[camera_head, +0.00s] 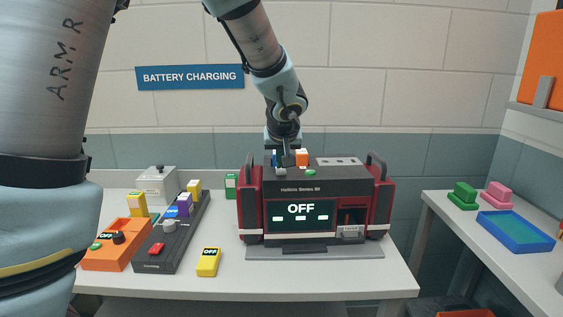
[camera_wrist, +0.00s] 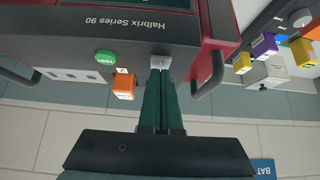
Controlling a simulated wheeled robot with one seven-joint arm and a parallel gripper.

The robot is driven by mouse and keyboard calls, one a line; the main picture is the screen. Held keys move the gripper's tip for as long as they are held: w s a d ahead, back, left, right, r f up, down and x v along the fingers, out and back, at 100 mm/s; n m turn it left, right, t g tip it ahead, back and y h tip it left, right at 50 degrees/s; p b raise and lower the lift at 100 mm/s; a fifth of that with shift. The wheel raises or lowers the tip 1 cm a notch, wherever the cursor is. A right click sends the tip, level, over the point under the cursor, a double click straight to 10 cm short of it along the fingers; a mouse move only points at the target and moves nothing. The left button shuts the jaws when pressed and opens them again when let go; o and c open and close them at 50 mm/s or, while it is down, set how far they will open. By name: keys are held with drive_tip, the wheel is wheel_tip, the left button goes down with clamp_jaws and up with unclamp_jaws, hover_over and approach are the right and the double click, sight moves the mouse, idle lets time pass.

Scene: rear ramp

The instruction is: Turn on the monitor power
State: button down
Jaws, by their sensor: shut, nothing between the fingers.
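The monitor (camera_head: 330,187), a dark red and grey unit marked Halbrix Series 90, stands on a base on the white table. Its screen (camera_head: 301,216) reads OFF. My gripper (camera_head: 282,162) points down over the left part of the monitor's top. In the wrist view my gripper (camera_wrist: 160,74) is shut, with its fingertips at a small light grey knob or switch (camera_wrist: 160,61); they look touching or very close. The grey part also shows in the head view (camera_head: 280,173). A green TEST button (camera_wrist: 105,57) and an orange block (camera_wrist: 124,85) sit beside it on the top.
An orange charger (camera_head: 115,257) and a dark grey charger (camera_head: 165,250) with battery blocks stand left of the monitor. A yellow block (camera_head: 208,262) lies in front. Black handles (camera_head: 376,164) rise at the monitor's sides. A right-hand table holds a blue tray (camera_head: 515,231).

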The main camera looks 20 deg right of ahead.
drive_tip(key=shift+f, duration=0.35)
drive_tip(key=shift+f+b, duration=0.4)
drive_tip(key=shift+b, duration=0.65)
drive_tip(key=b, duration=0.4)
drive_tip(key=shift+s+f+t, duration=0.15)
drive_tip(key=shift+f+t, duration=0.15)
drive_tip(key=shift+r+p, duration=0.4)
drive_tip(key=shift+p, duration=0.05)
drive_tip(key=shift+r, duration=0.1)
drive_tip(key=shift+r+p, duration=0.35)
drive_tip(key=shift+r, duration=0.35)
